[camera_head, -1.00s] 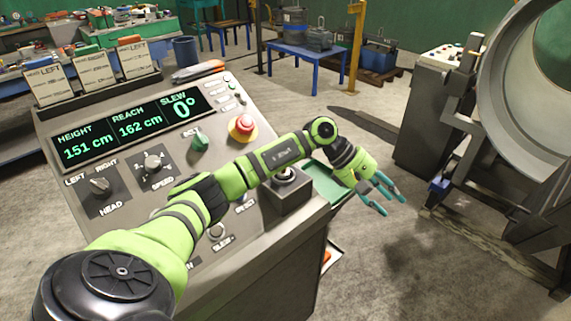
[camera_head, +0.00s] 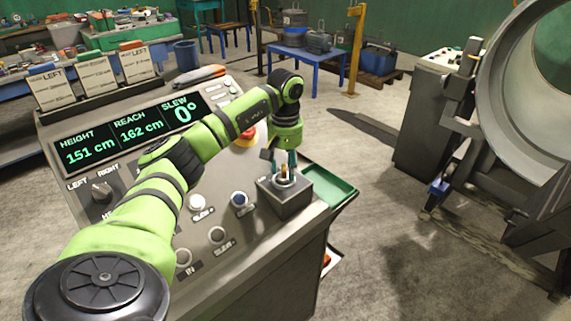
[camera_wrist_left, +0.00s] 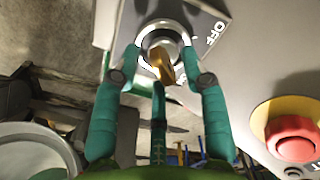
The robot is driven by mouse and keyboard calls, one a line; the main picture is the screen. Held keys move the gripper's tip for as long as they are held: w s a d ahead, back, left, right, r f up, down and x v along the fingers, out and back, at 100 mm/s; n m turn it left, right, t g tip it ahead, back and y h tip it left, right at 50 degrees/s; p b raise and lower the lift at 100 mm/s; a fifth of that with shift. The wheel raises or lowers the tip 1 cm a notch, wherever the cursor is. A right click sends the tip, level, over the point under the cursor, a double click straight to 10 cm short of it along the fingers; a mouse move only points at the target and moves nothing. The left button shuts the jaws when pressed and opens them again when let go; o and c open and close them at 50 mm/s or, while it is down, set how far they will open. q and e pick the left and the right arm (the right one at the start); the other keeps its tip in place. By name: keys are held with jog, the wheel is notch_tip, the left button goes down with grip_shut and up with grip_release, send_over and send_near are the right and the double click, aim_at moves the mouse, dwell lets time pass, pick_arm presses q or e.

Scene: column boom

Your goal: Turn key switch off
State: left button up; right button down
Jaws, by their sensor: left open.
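The key switch (camera_head: 285,190) is a grey box at the front right corner of the sloped console, with a small brass key on top. In the left wrist view the brass key (camera_wrist_left: 161,66) stands in a round metal collar, with the word OFF printed to its right. The key is turned at a slant and does not point straight at OFF. My left gripper (camera_head: 284,163) points down just above the switch. Its teal fingers are open, one on each side of the key. I cannot tell whether they touch it. My right gripper is out of view.
A red emergency stop button (camera_wrist_left: 292,138) on a yellow base sits near the switch, partly behind my left arm in the head view. Knobs and a blue button (camera_head: 239,199) lie left of the switch. A green tray (camera_head: 330,188) hangs off the console's right side.

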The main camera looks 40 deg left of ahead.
pick_arm(q)
jog(key=shift+f, duration=0.4)
grip_shut()
